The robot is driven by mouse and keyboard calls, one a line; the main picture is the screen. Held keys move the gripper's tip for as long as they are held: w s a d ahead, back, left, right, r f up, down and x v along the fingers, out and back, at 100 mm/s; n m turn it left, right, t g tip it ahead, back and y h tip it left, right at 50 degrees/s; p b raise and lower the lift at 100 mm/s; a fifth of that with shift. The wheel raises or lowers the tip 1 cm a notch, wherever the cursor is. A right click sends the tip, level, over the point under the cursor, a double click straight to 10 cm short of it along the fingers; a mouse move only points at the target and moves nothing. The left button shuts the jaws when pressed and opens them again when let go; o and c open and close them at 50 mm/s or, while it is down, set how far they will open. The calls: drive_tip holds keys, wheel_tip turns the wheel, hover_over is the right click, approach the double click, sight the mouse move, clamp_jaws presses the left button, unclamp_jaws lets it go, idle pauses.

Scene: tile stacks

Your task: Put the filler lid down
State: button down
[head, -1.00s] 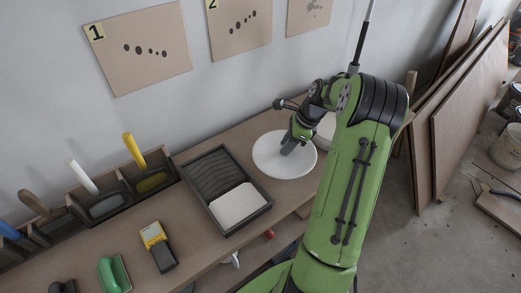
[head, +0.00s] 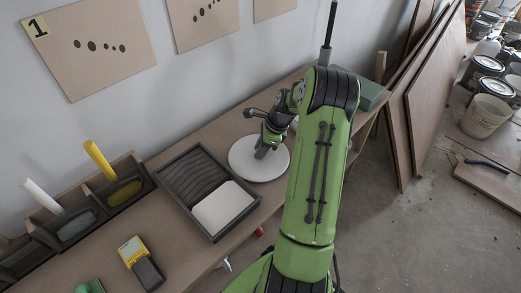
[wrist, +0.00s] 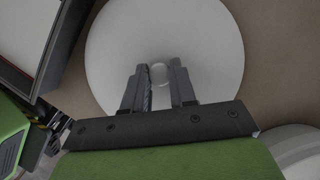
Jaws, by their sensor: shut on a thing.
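The filler lid (head: 246,165) is a flat, round white disc beside the tray on the bench. It fills the upper middle of the wrist view (wrist: 200,40), where a small pale knob shows at its centre. My gripper (head: 262,152) is shut on the lid at this knob, with its two dark fingers (wrist: 160,75) on either side. The lid looks level, at or just over the bench top; I cannot tell whether it touches. My arm hides part of the area to its right.
A black-framed tray (head: 207,190) with a white sheet lies left of the lid. A yellow and black tool (head: 140,260) lies at the front left. A green box (head: 368,92) stands beyond my arm. A pale round thing (wrist: 295,148) shows at the wrist view's lower right.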

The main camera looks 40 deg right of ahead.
drive_tip(key=shift+f, duration=0.1)
drive_tip(key=c, duration=0.9)
unclamp_jaws()
